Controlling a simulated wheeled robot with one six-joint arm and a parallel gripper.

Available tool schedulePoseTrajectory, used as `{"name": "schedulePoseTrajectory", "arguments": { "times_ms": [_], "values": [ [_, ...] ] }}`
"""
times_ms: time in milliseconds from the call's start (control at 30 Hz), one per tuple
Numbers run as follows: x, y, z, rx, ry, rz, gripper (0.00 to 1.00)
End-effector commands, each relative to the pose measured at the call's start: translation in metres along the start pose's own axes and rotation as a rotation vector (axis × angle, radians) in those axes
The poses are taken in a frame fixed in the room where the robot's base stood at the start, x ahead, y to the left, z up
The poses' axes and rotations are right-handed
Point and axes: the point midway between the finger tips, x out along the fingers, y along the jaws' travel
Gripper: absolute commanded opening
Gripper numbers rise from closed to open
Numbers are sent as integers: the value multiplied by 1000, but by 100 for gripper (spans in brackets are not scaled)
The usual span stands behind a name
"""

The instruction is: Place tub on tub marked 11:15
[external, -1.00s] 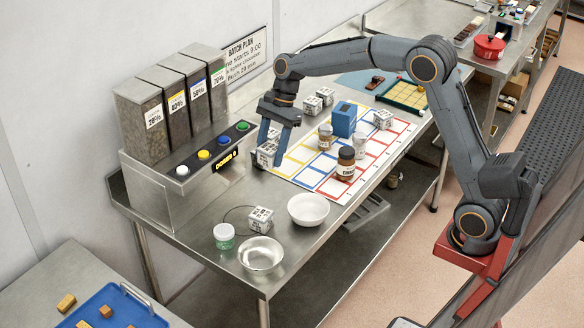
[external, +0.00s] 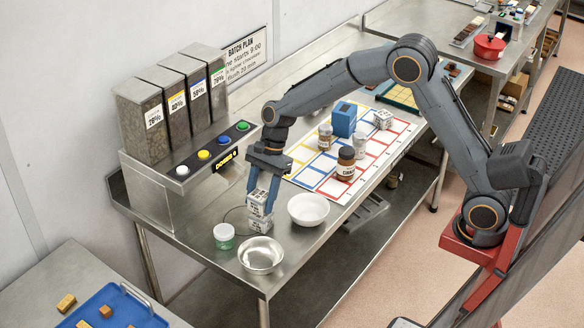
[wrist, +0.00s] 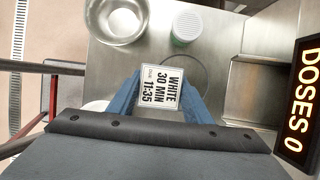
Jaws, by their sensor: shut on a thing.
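My gripper (external: 259,194) points down and is shut on a white tub (external: 257,202) at the front of the steel table. In the wrist view this tub (wrist: 160,87) sits between the blue fingers, its top label reading WHITE 30 MIN 11:35. Another white tub (external: 260,221) stands on the table directly under the held one. The two look touching or nearly so; I cannot tell which. The lower tub's time mark is not readable, and the held tub hides it in the wrist view.
A white bowl (external: 308,208) is close right of the stack. A green-bodied jar (external: 224,237) and a metal bowl (external: 261,254) stand in front. The doser (external: 168,187) stands left. Jars, a blue block (external: 343,119) and another tub (external: 383,119) stand on the coloured grid.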

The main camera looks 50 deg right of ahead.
Motion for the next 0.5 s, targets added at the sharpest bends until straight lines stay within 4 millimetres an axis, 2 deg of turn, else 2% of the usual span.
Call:
{"name": "schedulePoseTrajectory", "arguments": {
  "times_ms": [133,500],
  "values": [
    [16,0,-7,1,0,1,20],
    [20,0,-8,1,0,-1,20]
  ]
}}
